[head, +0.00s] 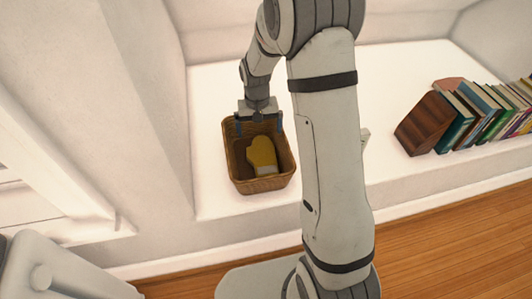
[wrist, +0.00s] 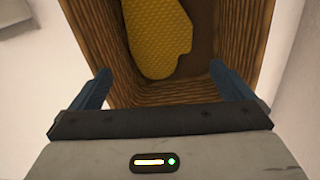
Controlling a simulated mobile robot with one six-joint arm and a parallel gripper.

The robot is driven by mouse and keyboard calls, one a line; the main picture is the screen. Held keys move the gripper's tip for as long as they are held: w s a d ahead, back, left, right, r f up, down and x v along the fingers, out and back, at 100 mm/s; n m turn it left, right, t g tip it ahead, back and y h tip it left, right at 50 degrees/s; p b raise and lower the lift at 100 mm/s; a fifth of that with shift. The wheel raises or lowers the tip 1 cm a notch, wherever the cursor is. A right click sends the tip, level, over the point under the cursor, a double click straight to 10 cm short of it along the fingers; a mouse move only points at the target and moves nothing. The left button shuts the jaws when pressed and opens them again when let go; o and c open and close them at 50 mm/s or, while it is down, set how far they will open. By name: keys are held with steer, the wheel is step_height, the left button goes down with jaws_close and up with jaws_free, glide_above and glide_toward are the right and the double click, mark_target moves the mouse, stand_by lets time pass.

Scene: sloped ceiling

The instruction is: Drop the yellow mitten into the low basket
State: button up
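The yellow mitten (head: 262,152) lies inside the low brown woven basket (head: 266,185), and its pale cuff shows toward the basket's near side. The mitten also shows in the wrist view (wrist: 158,35), lying flat on the basket's floor, with part of it cut off by the top edge. My gripper (head: 260,130) is over the far part of the basket. In the wrist view my gripper (wrist: 165,85) has its two blue fingers wide apart with nothing between them. The basket wall (wrist: 258,30) passes beyond the fingers.
The basket stands on a white ledge (head: 215,205). A row of leaning books (head: 480,120) with a brown wooden bookend (head: 425,122) stands on the ledge to the right. A pale wall rises at left. Wooden floor (head: 430,240) lies below the ledge.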

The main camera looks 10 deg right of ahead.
step_height(320, 180, up, 8)
steer(key=p, duration=0.2)
steer(key=shift+p, duration=0.3)
steer(key=shift+a+f, duration=0.15)
steer(key=s+d+r+t+p, duration=0.1)
steer(key=s+r+p, duration=0.7)
steer(key=r, duration=0.4)
steer(key=s+d+r+p, duration=0.1)
steer(key=s+r+p, duration=0.7)
steer(key=r, duration=0.3)
steer(key=s+r+n+t+p, duration=0.1)
steer(key=s+r+p, duration=0.6)
steer(key=r, duration=0.5)
steer(key=shift+s+d+r+t+p, duration=0.3)
steer(key=shift+s+d+r+p, duration=0.1)
steer(key=shift+s, duration=0.35)
